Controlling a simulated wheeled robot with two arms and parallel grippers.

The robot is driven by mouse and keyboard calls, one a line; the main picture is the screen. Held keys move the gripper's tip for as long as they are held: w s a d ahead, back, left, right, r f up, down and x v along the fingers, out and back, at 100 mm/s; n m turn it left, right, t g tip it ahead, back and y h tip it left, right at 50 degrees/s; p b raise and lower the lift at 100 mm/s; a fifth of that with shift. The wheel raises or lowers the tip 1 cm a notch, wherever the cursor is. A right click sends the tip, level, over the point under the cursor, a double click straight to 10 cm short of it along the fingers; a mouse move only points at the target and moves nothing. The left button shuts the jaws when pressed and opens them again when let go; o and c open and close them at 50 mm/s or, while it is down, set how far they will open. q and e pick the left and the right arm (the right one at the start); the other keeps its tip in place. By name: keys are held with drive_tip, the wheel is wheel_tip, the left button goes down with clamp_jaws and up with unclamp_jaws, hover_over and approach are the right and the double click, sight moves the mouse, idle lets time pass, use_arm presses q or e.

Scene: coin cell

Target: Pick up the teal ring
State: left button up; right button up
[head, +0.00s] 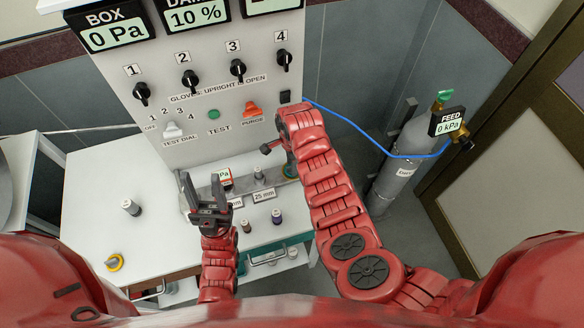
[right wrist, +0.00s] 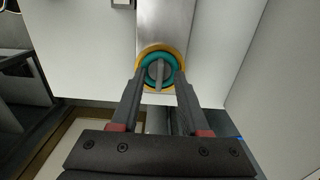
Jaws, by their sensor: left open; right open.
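The teal ring (right wrist: 147,63) shows in the right wrist view, around a grey metal piece with an upright bar, and inside a larger yellow-orange ring. In the head view a small part of the teal ring (head: 290,169) shows beside my right arm, which hides the rest. My right gripper (right wrist: 159,86) is open, with a fingertip near each lower side of the rings. I cannot tell whether the fingers touch them. My left gripper (head: 202,178) is open and empty, above the left end of the grey metal strip.
The grey strip (head: 240,194) carries small metal pieces and a "25 mm" label. The panel (head: 213,87) with knobs rises behind. A gas cylinder (head: 402,165) stands right.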

clamp_jaws()
drive_tip(key=shift+r, duration=0.1)
idle(0.5)
